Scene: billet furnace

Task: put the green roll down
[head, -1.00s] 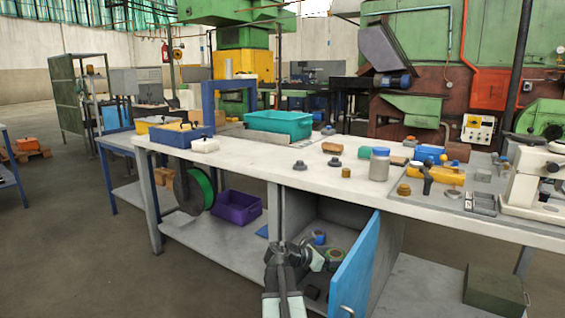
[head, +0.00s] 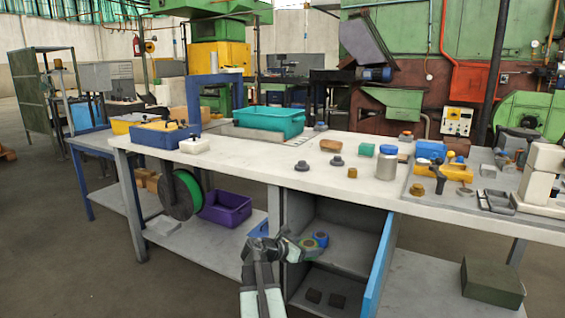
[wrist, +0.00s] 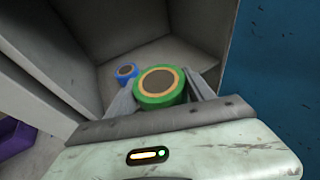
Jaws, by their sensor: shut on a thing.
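The green roll (wrist: 160,86), with a tan ring and a dark centre, sits between the two fingers of my gripper (wrist: 163,92) in the wrist view. My gripper is shut on it. In the head view my gripper (head: 300,246) reaches into the open cabinet under the bench, and the green roll (head: 308,245) shows small at its tip. A blue roll (wrist: 126,71) lies deeper in the cabinet, apart from the green one; it also shows in the head view (head: 321,239). The gap under the green roll is hidden.
The cabinet's blue door (head: 379,262) stands open at right. A purple bin (head: 226,208) and a dark reel with green (head: 182,194) stand left on the lower shelf. The white bench top (head: 270,170) is above.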

